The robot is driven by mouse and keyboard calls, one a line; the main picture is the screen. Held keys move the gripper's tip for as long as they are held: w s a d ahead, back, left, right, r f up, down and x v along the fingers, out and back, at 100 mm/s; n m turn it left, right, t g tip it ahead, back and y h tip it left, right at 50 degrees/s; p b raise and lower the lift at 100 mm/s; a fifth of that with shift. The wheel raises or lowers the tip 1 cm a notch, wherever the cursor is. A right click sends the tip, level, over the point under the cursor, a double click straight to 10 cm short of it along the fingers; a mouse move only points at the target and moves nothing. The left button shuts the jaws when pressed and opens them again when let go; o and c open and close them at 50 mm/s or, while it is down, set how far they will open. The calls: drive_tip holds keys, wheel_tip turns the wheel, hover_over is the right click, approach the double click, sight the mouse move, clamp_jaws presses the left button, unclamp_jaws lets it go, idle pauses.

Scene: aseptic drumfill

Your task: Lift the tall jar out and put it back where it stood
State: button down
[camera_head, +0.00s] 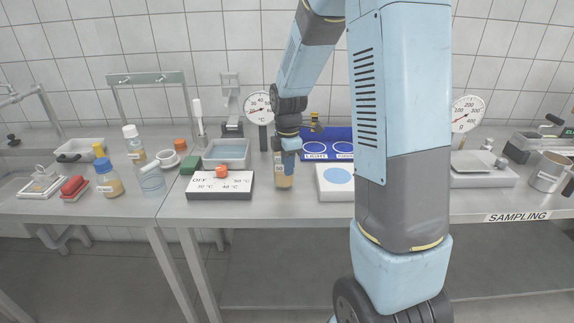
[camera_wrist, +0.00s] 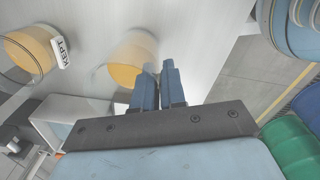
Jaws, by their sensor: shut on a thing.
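My gripper (camera_head: 287,153) points down over the middle of the bench in the head view. Below it is a clear jar with tan contents (camera_head: 284,182), partly hidden by the gripper; a white label shows near its upper part. In the wrist view my gripper's fingers (camera_wrist: 160,82) are close together at the near side of a clear jar with orange-yellow contents (camera_wrist: 126,74), shut on it. Whether its base touches the bench is unclear. A second jar (camera_wrist: 32,50) with a "KEPT" label stands apart at upper left.
A white control box (camera_head: 219,187) with an orange knob is left of the jar, with a water tray (camera_head: 227,148) behind. A white block with a blue disc (camera_head: 333,190) is close on the right. A blue mat (camera_head: 327,135) and a dial thermometer (camera_head: 260,106) stand behind.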

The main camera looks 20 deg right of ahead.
drive_tip(key=shift+f, duration=0.5)
idle(0.4)
drive_tip(key=c, duration=1.1)
unclamp_jaws()
wheel_tip(320, 180, up, 13)
drive_tip(key=s+r+m+t, duration=0.2)
drive_tip(key=s+r+m, duration=0.1)
drive_tip(key=s+m, duration=0.3)
drive_tip(key=s+r+m+t, duration=0.1)
drive_tip(key=s+r+m, duration=0.2)
drive_tip(key=s+m, duration=0.3)
drive_tip(key=s+r+m+t, duration=0.2)
drive_tip(key=s+m, duration=0.4)
drive_tip(key=s, duration=0.7)
drive_tip(key=shift+a+r+t, duration=0.1)
drive_tip(key=shift+r+t, duration=0.2)
drive_tip(key=shift+r, duration=0.45)
